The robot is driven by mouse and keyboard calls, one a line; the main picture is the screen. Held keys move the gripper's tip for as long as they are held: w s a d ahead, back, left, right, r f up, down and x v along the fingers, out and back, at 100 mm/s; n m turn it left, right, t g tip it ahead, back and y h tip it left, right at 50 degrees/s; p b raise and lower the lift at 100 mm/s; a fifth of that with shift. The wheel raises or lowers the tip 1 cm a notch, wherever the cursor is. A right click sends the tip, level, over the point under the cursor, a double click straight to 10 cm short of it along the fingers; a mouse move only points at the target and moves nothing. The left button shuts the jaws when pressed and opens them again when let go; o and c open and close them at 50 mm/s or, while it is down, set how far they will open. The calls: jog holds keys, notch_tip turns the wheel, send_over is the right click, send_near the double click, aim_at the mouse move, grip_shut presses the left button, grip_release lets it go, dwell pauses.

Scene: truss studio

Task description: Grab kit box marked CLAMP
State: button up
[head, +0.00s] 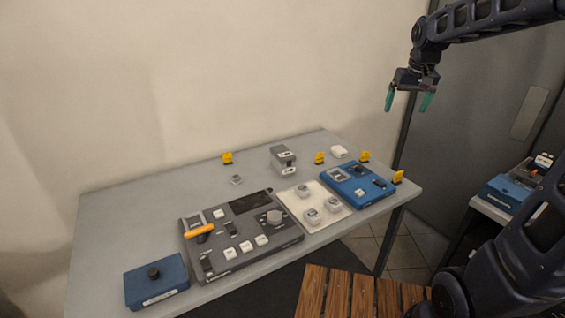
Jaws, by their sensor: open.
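No lettering is readable in the head view, so I cannot tell which box is marked CLAMP. A grey box (283,160) with a pale label on its front stands near the back of the table (110,232). A small white box or block (338,151) lies to its right, near the back edge. My gripper (408,102), with two teal fingers, is open and empty. It hangs in the air at the upper right of the picture, apart from everything on the table.
A dark grey control panel (248,204) with an orange handle, a blue panel (345,192) and a blue knob box (140,288) occupy the table. A pale tray (325,222) holds several small grey pieces. Several yellow markers (319,157) stand around.

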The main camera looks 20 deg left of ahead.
jog(key=w+a+f+n+g, duration=0.1)
jog(key=w+a+f, duration=0.1)
jog(key=w+a, duration=0.7)
jog(key=n+g, duration=0.2)
jog(key=n, duration=0.2)
send_over(282, 151)
notch_tip(282, 151, down, 20)
jog(key=shift+h, duration=0.3)
jog(key=shift+d+f, duration=0.1)
jog(key=shift+f, duration=5.2)
jog(key=shift+r, duration=0.1)
jog(key=c, duration=1.5)
jog(key=shift+o, duration=0.2)
jog(key=shift+r, duration=0.1)
